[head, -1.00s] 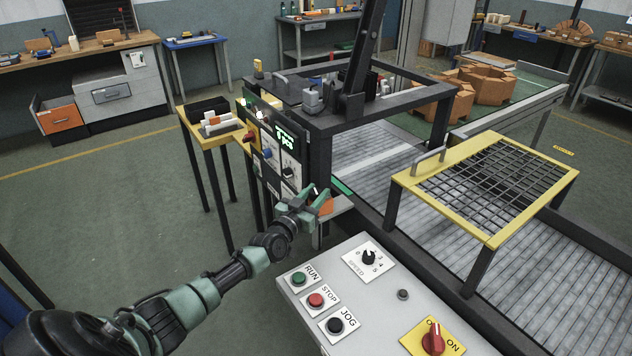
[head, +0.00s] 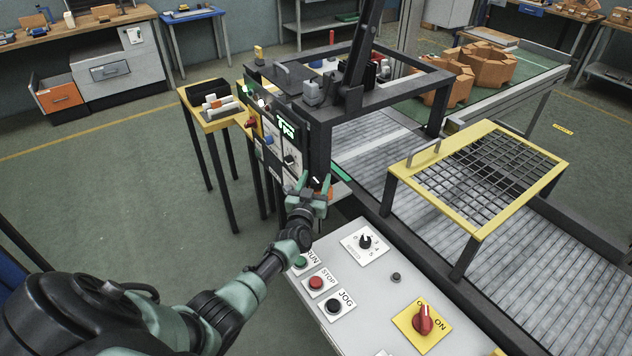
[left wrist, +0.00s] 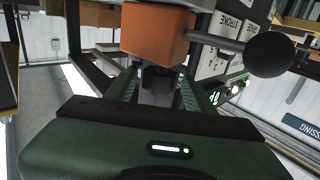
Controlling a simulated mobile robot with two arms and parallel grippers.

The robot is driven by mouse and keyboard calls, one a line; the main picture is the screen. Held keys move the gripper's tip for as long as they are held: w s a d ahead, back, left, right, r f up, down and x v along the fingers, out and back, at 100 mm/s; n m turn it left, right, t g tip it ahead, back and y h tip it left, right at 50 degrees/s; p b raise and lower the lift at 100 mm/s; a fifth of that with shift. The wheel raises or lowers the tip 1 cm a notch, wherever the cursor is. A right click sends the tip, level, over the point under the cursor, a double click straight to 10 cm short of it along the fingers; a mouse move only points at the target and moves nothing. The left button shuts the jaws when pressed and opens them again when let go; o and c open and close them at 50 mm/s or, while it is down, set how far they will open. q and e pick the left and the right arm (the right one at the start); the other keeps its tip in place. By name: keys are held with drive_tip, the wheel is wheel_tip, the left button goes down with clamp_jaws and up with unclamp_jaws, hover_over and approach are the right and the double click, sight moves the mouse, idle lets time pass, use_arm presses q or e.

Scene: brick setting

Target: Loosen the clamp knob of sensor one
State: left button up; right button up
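My left gripper (head: 315,189) is at the lower front corner of the machine frame, just beyond the grey control desk. Its two green fingers stand apart; the left wrist view shows this too (left wrist: 158,84). In that view a dark, blocky piece (left wrist: 158,77) shows between the fingers, and I cannot tell whether it is the clamp knob or part of the gripper. An orange block (left wrist: 157,36) is just beyond the fingertips. A black ball on a metal rod (left wrist: 268,55) sticks out to its right. No sensor label is readable. My right gripper is out of view.
The control desk (head: 365,285) with buttons and a red switch lies right of my left forearm. The machine's panel (head: 277,140) stands behind the gripper, with a yellow stand (head: 238,122) left of it. A yellow-framed mesh guard (head: 478,228) is over the conveyor. The floor at left is clear.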

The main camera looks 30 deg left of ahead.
sight(314, 185)
use_arm(q)
drive_tip(key=shift+d+f, duration=0.1)
drive_tip(key=shift+f, duration=0.1)
drive_tip(key=shift+s+d+f, duration=0.1)
drive_tip(key=shift+s+d, duration=0.1)
drive_tip(key=shift+s, duration=0.3)
drive_tip(key=p+v, duration=0.1)
drive_tip(key=v, duration=0.6)
drive_tip(key=shift+a, duration=0.1)
